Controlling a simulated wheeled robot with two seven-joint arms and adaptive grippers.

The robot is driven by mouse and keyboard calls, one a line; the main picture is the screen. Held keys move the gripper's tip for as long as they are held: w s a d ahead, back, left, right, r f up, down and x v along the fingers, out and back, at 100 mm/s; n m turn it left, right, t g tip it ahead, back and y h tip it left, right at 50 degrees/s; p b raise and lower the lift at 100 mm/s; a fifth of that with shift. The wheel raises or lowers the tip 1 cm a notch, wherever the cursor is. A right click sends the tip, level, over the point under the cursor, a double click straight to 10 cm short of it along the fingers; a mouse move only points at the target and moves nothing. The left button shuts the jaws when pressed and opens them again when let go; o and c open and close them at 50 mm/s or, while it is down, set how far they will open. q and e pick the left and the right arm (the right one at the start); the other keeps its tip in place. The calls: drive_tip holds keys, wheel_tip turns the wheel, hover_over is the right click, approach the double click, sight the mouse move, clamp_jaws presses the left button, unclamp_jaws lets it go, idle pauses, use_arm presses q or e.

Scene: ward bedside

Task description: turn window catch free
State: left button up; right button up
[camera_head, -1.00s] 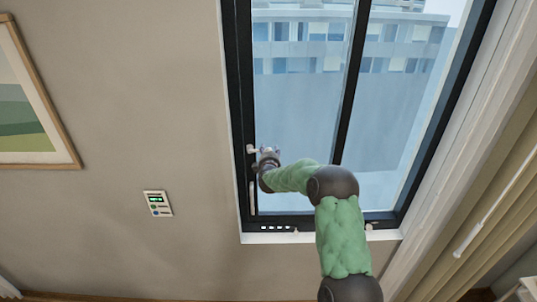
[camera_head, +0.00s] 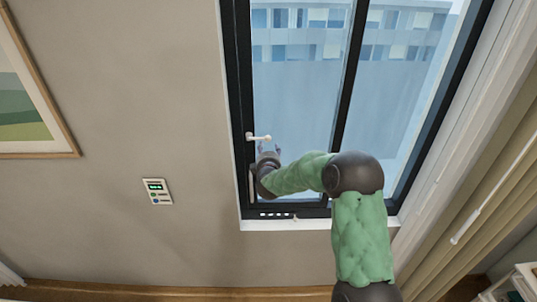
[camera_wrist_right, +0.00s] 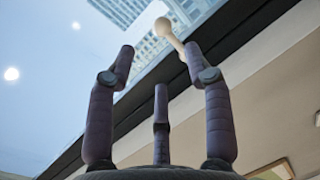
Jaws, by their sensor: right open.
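The window catch (camera_head: 259,137) is a small white lever on the dark left frame of the window, pointing right, about level. My right gripper (camera_head: 269,151) is just below it, partly hidden behind its own wrist. In the right wrist view the catch (camera_wrist_right: 170,32) shows as a cream lever with a rounded end, beyond the fingertips. My right gripper (camera_wrist_right: 160,52) has its fingers spread, with nothing between them. The catch's end shows between the fingertips, closer to the right finger; I see no clear contact. My left gripper is not in view.
A pale vertical bar (camera_head: 252,184) is on the frame below the catch. A wall panel (camera_head: 156,191) and a framed picture (camera_head: 30,105) are at the left. A curtain (camera_head: 490,190) hangs at the right.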

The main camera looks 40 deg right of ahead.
drive_tip(key=shift+v, duration=1.2)
